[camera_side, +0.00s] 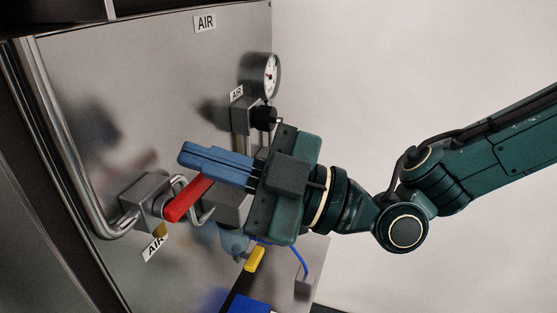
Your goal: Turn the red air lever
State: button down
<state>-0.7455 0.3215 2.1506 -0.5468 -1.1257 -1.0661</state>
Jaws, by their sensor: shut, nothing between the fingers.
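The red air lever (188,199) sticks out from a grey valve block (147,200) on the metal panel. It slants up and to the right from its pivot. My gripper (182,155) is shut, with its blue fingers together and nothing held. The fingers point left and lie just above the lever in the picture. The lever's upper right end meets the lower edge of the fingers in this view. I cannot tell whether they touch or whether one only passes in front of the other.
A bent metal pipe (66,150) runs down the panel's left to the valve block. A pressure gauge (271,75) stands above my gripper. A yellow handle (254,259) and blue hose (296,256) are below it. The space at the right is otherwise open before a plain wall.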

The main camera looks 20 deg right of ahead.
jog(key=s+a+r+n+g+h, duration=0.1)
jog(key=s+a+n+g, duration=0.4)
jog(key=n, duration=0.8)
jog(key=s+d+t, duration=0.1)
jog(key=s+d, duration=0.5)
jog(key=d, duration=0.2)
jog(key=w+d+f+m+t+h, duration=0.1)
jog(key=w+d+f+m+h, duration=0.15)
jog(key=d+m, duration=0.35)
jog(key=w+d+f+m+t+h, duration=0.1)
jog(key=w+d+m+h, duration=0.3)
jog(key=d, duration=0.4)
jog(key=s+d+f+m+h, duration=0.1)
jog(key=d+m+h, duration=0.2)
jog(key=d+m, duration=0.2)
jog(key=s+d+f+m+g+h, duration=0.1)
jog(key=s+d+f+m+h, duration=0.1)
jog(key=d+m, duration=0.4)
jog(key=shift+s+d+f+m+h, duration=0.25)
jog(key=shift+d+h, duration=0.6)
jog(key=shift+d, duration=1.6)
jog(key=shift+d, duration=0.1)
